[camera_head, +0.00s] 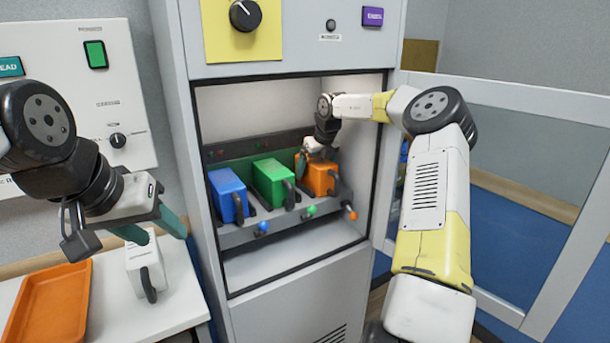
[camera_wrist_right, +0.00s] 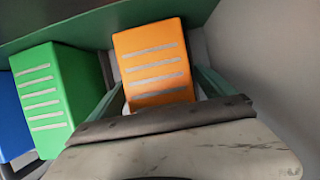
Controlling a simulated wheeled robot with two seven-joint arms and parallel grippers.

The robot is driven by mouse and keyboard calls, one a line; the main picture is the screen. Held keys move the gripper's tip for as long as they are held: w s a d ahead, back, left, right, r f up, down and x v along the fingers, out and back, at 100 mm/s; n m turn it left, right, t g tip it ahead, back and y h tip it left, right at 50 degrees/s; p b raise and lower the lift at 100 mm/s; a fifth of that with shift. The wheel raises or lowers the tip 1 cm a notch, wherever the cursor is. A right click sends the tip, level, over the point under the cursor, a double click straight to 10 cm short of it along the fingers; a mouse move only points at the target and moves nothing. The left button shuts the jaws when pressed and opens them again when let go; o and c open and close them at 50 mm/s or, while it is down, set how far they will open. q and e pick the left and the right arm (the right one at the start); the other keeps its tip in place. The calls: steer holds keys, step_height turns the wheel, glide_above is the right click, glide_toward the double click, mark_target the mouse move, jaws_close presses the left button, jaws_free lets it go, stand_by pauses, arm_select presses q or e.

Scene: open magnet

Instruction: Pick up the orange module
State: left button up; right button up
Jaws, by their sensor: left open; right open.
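The orange module (camera_head: 320,181) sits at the right end of a row in the open cabinet, with a dark handle on its front. In the right wrist view the orange module (camera_wrist_right: 152,62) stands upright between the two green fingers of my right gripper (camera_wrist_right: 158,90). That gripper is open, with one finger on each side of the module; I cannot tell whether they touch it. In the head view my right gripper (camera_head: 304,160) is at the module's top, partly hidden. My left gripper (camera_head: 168,236) is open and empty, above the white table on the left.
A green module (camera_head: 272,180) and a blue module (camera_head: 227,193) stand left of the orange one; the green module (camera_wrist_right: 62,95) is close to a finger. The cabinet door (camera_head: 545,200) is open at right. An orange tray (camera_head: 48,305) and a white module (camera_head: 146,268) are on the table.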

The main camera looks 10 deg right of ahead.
steer(key=shift+f, duration=0.3)
stand_by(0.5)
steer(key=c, duration=1.9)
steer(key=shift+r, duration=0.1)
steer(key=shift+c, duration=0.6)
steer(key=shift+r, duration=0.15)
